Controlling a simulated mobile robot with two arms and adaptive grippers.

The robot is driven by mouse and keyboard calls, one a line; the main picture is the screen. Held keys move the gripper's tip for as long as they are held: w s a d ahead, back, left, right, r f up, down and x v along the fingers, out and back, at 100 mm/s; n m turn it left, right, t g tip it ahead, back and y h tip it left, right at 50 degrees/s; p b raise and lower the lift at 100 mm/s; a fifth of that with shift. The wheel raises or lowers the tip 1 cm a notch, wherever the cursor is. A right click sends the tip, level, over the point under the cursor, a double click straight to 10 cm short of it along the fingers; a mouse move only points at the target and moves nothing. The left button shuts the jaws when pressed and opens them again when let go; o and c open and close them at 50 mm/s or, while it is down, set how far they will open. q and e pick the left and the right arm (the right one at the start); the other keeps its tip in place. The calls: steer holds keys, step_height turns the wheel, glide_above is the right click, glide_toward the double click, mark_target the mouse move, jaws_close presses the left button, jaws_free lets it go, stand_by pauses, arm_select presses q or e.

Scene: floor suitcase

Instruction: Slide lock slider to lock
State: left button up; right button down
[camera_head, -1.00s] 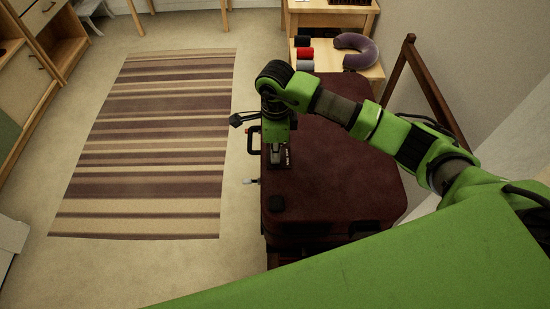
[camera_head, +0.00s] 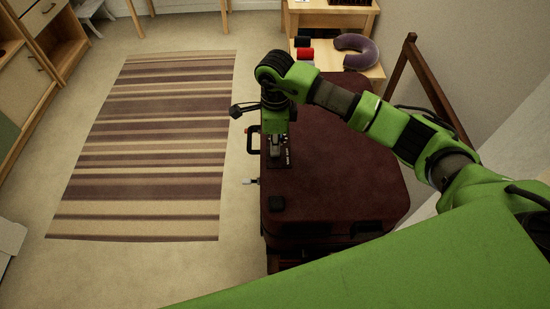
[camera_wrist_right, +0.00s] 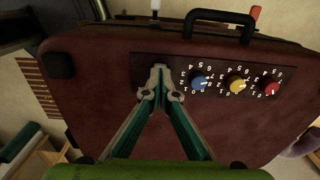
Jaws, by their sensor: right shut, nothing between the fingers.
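A maroon suitcase (camera_head: 340,180) lies flat and shut, and it fills most of the right wrist view (camera_wrist_right: 100,110). A dark lock panel (camera_wrist_right: 222,70) on it carries a blue dial (camera_wrist_right: 198,82), a yellow dial (camera_wrist_right: 237,85) and a red dial (camera_wrist_right: 271,88) with numbers around them. My right gripper (camera_wrist_right: 160,68) is shut and empty, with its fingertips over the left end of this panel. I cannot make out the lock slider; the fingertips may cover it. In the head view, my right gripper (camera_head: 276,153) points down near the suitcase's left edge. My left gripper is not in view.
A black handle (camera_head: 253,140) and a pale lever (camera_head: 250,182) stick out from the suitcase's left side. A striped rug (camera_head: 150,150) lies on open floor to the left. A wooden table with a purple neck pillow (camera_head: 360,50) stands behind the suitcase.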

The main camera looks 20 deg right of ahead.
steer(key=shift+w+d+f+b, duration=0.15)
steer(key=shift+w+f+b, duration=0.1)
steer(key=shift+w+b, duration=0.2)
steer(key=shift+w+d+r, duration=0.1)
steer(key=shift+w+r, duration=0.05)
steer(key=shift+r, duration=0.1)
steer(key=shift+w+r+p, duration=0.2)
steer(key=shift+r+p, duration=0.45)
steer(key=shift+r, duration=0.2)
step_height(320, 180, up, 4)
steer(key=shift+s+r+p, duration=0.1)
steer(key=shift+p, duration=0.85)
steer(key=shift+s, duration=0.1)
